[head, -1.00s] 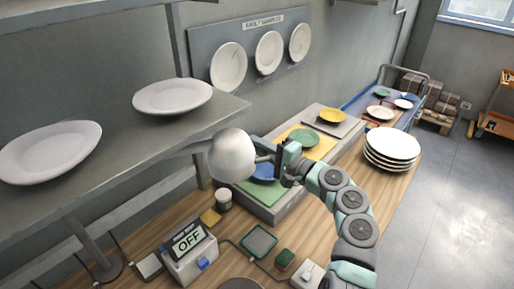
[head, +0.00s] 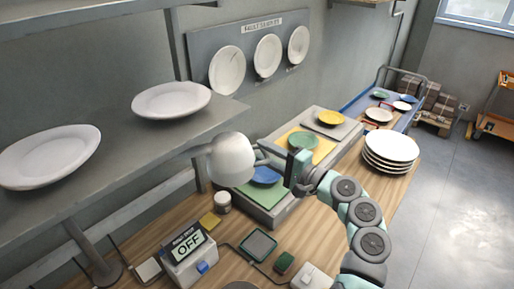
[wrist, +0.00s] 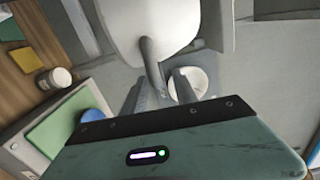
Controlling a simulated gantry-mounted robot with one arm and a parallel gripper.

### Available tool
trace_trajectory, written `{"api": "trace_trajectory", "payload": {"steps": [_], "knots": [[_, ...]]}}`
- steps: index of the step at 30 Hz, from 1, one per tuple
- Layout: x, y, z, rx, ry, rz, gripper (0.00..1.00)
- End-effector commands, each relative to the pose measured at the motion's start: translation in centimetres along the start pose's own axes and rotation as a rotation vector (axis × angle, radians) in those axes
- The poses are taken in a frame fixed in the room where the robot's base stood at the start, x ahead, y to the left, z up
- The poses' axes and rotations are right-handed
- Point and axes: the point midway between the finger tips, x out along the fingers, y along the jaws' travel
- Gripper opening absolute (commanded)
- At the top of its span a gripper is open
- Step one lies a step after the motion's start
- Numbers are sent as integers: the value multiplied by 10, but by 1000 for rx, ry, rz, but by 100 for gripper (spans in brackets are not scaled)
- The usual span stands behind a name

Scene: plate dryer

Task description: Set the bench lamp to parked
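The bench lamp's pale grey dome shade (head: 231,160) hangs over the bench, left of my gripper, and it also shows at the top of the wrist view (wrist: 150,25). A thin curved handle (wrist: 152,62) sticks out from the shade toward my gripper. My gripper (head: 283,163) is beside the shade, above the plate dryer. In the wrist view its two fingers (wrist: 164,82) stand apart, with the handle reaching into the space between them. I see gaps beside the handle; whether a finger touches it is unclear.
A box with an "OFF" display (head: 187,250) stands on the bench below the lamp. A shelf with white plates (head: 171,99) is at the left. Colored plates (head: 302,141) lie on the dryer, and a white plate stack (head: 391,148) is to the right.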

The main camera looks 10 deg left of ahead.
Motion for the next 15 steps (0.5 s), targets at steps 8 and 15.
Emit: {"api": "trace_trajectory", "payload": {"steps": [8, 15], "knots": [[-54, -1, -2, -2, 6, -1, 34], [-70, 1, 0, 1, 0, 1, 34]]}}
